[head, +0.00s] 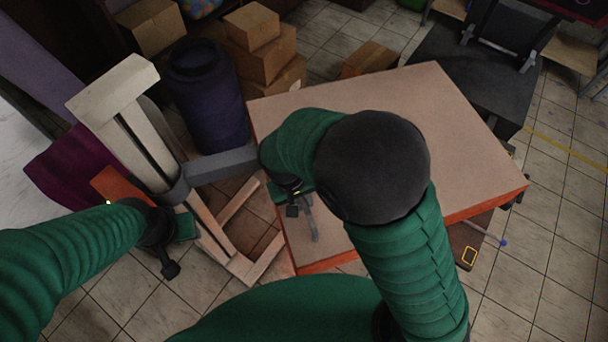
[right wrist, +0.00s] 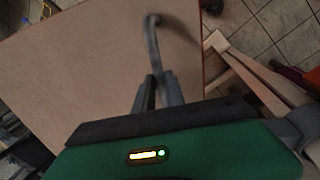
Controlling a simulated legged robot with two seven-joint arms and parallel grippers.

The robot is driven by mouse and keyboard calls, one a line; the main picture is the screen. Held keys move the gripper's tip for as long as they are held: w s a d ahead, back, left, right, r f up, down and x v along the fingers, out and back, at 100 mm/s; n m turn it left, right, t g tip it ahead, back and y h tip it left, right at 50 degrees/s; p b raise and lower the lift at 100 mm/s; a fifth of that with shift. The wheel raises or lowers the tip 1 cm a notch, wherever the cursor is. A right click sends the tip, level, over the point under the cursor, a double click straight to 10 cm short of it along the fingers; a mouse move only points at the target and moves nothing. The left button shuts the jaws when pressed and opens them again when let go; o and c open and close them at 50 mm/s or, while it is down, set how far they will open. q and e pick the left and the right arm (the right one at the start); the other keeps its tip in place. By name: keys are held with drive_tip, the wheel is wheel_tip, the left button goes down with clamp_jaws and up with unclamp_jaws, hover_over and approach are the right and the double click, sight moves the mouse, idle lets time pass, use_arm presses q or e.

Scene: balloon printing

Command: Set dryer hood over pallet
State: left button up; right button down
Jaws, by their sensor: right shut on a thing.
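The dryer hood appears to be the large flat beige panel with an orange edge (head: 460,110), in the middle of the head view. It fills the left of the right wrist view (right wrist: 75,65). A thin grey hooked handle (head: 308,213) is on its near left part. My right gripper (head: 300,203) is at this handle, and the right wrist view shows its fingers (right wrist: 157,90) shut on it (right wrist: 153,38). My left gripper (head: 168,245) is at the left, apart from the hood; its fingers are unclear. A dark grey board (head: 455,65), possibly the pallet, lies beyond the hood's far right corner.
A beige stand (head: 120,100) with a grey arm (head: 222,165) reaches toward the hood's left side. A dark blue barrel (head: 205,95) and cardboard boxes (head: 262,55) stand behind. Tiled floor (head: 540,270) is open at the right.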

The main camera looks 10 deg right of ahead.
drive_tip(key=s, duration=0.1)
drive_tip(key=s+a, duration=0.1)
drive_tip(key=shift+s+a+r+m, duration=0.2)
drive_tip(key=shift+s+a+m, duration=0.1)
drive_tip(key=shift+s+m, duration=0.1)
drive_tip(key=shift+s+a, duration=0.2)
drive_tip(key=shift+s, duration=0.1)
drive_tip(key=shift+s+f+m+p, duration=0.1)
drive_tip(key=shift+f+m+p, duration=0.1)
drive_tip(key=shift+m+p, duration=0.1)
use_arm(q)
drive_tip(key=shift+w+d+r, duration=0.4)
drive_tip(key=shift+w+d, duration=0.05)
drive_tip(key=shift+d, duration=0.3)
use_arm(e)
drive_tip(key=shift+s+f, duration=0.1)
drive_tip(key=shift+s, duration=0.1)
